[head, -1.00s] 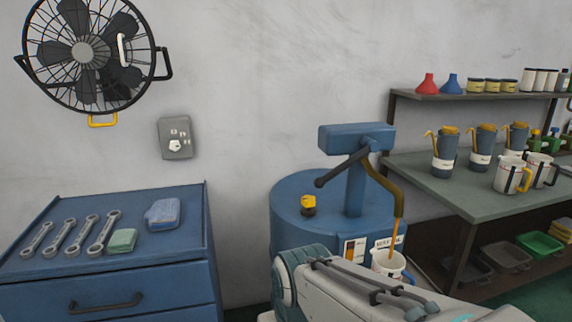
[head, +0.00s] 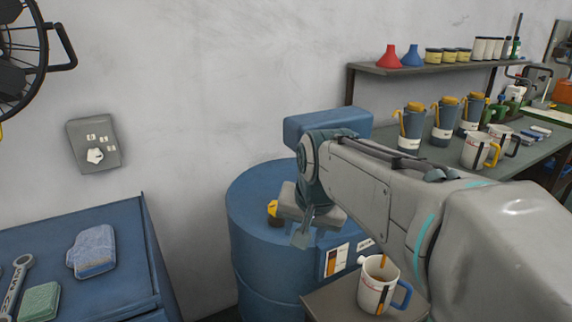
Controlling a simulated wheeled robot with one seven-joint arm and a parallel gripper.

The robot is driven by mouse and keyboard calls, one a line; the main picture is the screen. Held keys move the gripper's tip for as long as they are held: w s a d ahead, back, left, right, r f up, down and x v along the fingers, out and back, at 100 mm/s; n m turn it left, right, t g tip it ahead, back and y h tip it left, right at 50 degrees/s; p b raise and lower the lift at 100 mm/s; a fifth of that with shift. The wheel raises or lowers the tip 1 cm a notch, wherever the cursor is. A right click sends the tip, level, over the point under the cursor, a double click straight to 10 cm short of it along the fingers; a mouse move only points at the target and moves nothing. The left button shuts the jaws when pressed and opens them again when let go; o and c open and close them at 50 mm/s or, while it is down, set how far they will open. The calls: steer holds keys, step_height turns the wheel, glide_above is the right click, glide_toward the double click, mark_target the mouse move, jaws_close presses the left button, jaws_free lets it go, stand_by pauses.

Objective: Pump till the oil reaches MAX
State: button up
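The blue oil drum (head: 262,240) stands against the wall. Its blue pump head (head: 300,126) shows above my arm. The pump lever and most of the spout are hidden behind my arm. The white jug (head: 371,297) with a blue handle sits in front of the drum, on a small stand (head: 335,303). Brown oil shows inside it, below the brim, and a brown strip hangs over it. I cannot read a MAX mark. My gripper (head: 303,236) points down in front of the drum top, beside a yellow cap (head: 273,210). Its fingers are partly hidden, and whether it holds anything is unclear.
A blue cabinet (head: 130,265) with a wrench, sponge and cloth is at the left. A workbench (head: 437,170) at the right holds several dark oil cans and white jugs. A shelf (head: 372,70) with funnels hangs above it. A grey switch box (head: 94,145) is on the wall.

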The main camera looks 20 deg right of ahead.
steer(key=w+d+r+m+t+h, duration=0.1)
steer(key=w+d+r+m, duration=0.25)
steer(key=r, duration=0.25)
steer(key=w+d+r+m+t, duration=0.1)
steer(key=w+d+r+m, duration=0.25)
steer(key=r, duration=0.35)
steer(key=x, duration=1.3)
steer(key=shift+w+d, duration=0.15)
steer(key=shift+w, duration=0.15)
jaws_close()
